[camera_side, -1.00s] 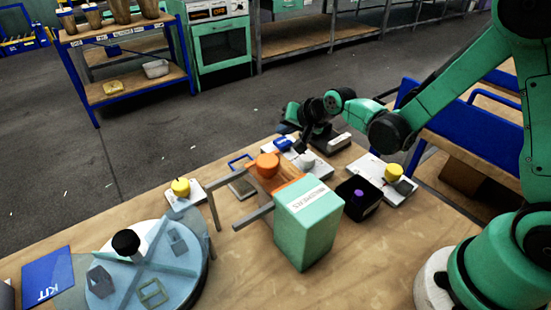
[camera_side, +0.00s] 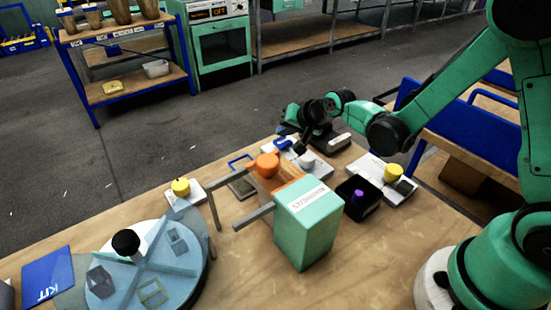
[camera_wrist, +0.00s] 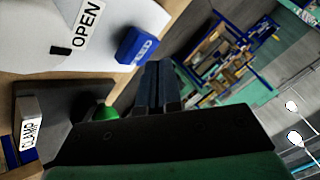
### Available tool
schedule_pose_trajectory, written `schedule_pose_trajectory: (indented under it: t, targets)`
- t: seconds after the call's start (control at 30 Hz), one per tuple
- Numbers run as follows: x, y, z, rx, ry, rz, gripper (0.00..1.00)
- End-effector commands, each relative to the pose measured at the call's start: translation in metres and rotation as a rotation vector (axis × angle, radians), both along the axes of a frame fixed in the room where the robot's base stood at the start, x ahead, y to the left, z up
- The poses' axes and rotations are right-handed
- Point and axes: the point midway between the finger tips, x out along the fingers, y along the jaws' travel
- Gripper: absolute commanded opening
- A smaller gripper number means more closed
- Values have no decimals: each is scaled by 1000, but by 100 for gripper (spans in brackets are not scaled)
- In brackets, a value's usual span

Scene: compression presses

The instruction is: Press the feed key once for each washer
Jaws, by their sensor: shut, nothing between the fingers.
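The feed key is a blue block with a FEED label (camera_wrist: 138,47) on a white plate in the wrist view. It also shows as a small blue block (camera_side: 283,144) in the side view. My gripper (camera_wrist: 153,68) is shut and empty, its fingertips close beside the key; I cannot tell whether they touch it. In the side view my gripper (camera_side: 301,150) is over the plate, just right of the key. A green box with a white label (camera_side: 310,225) stands in front, beside an orange cylinder (camera_side: 267,162). No loose washer can be made out.
A white plate with a yellow knob (camera_side: 394,173) and a black bin with a purple piece (camera_side: 358,194) are at right. Another yellow knob (camera_side: 180,187) and a divided blue turntable (camera_side: 150,270) are at left. A CLAMP key (camera_wrist: 28,135) shows in the wrist view.

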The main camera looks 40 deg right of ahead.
Motion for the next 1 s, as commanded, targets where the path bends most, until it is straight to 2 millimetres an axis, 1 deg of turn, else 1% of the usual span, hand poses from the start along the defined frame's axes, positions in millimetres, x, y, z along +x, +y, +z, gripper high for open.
schedule_pose_trajectory:
  t: [0.13,0.53,1.0]
  targets:
    - [0,0,-5,0,0,0,0]
    - [0,0,-6,0,0,0,0]
    - [0,0,-11,0,0,0,0]
